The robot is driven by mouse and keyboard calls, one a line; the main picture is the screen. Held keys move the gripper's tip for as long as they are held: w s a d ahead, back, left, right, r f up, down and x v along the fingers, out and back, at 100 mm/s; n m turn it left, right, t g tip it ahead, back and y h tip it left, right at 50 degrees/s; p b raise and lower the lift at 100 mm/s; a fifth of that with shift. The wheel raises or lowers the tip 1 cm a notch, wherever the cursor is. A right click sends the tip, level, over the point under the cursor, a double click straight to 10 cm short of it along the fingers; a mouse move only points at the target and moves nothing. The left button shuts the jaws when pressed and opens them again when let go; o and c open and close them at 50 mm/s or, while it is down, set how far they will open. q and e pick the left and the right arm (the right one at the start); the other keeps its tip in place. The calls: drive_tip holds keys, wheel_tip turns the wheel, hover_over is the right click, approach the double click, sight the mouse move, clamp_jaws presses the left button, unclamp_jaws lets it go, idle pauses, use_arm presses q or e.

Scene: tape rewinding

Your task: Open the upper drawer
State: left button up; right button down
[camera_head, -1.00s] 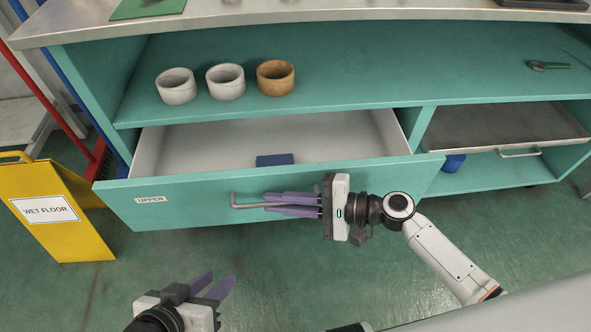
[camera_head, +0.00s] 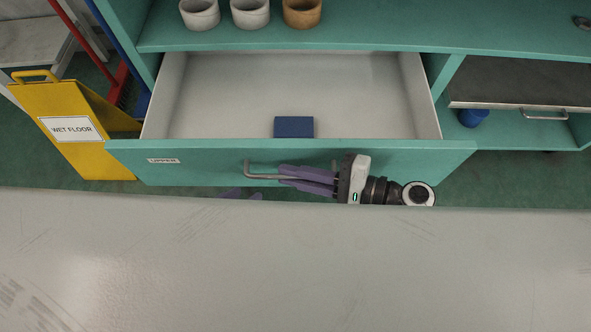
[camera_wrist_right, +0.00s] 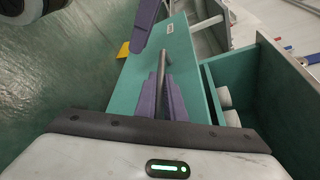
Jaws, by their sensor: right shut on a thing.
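The upper drawer (camera_head: 205,163), teal with a label reading UPPER, stands well open below the cabinet's shelf. Its pale inside shows, with a dark blue block (camera_head: 293,127) near the front. My right gripper (camera_head: 285,178) is shut on the grey bar handle (camera_head: 260,176) on the drawer front. In the right wrist view the handle (camera_wrist_right: 162,72) lies between the purple fingers (camera_wrist_right: 162,105). My left gripper (camera_head: 242,195) shows only as two purple fingertips, apart and empty, below the drawer front; the rest is hidden.
A yellow wet floor sign (camera_head: 72,128) stands close to the drawer's left end. Two white cups (camera_head: 250,14) and a tan cup (camera_head: 302,13) sit on the shelf above. A metal tray (camera_head: 520,95) and a blue object (camera_head: 473,116) are at the right.

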drive_tip(key=c, duration=2.1)
unclamp_jaws()
drive_tip(key=shift+d, duration=0.15)
use_arm(q)
drive_tip(key=shift+s+a+r+p, duration=0.25)
drive_tip(key=shift+a+r+p, duration=0.15)
drive_tip(key=shift+p, duration=0.35)
use_arm(e)
drive_tip(key=v, duration=1)
drive_tip(key=shift+s+r, duration=0.1)
drive_tip(key=shift+s, duration=0.05)
use_arm(q)
drive_tip(key=shift+r+t, duration=0.1)
drive_tip(key=shift+t, duration=0.2)
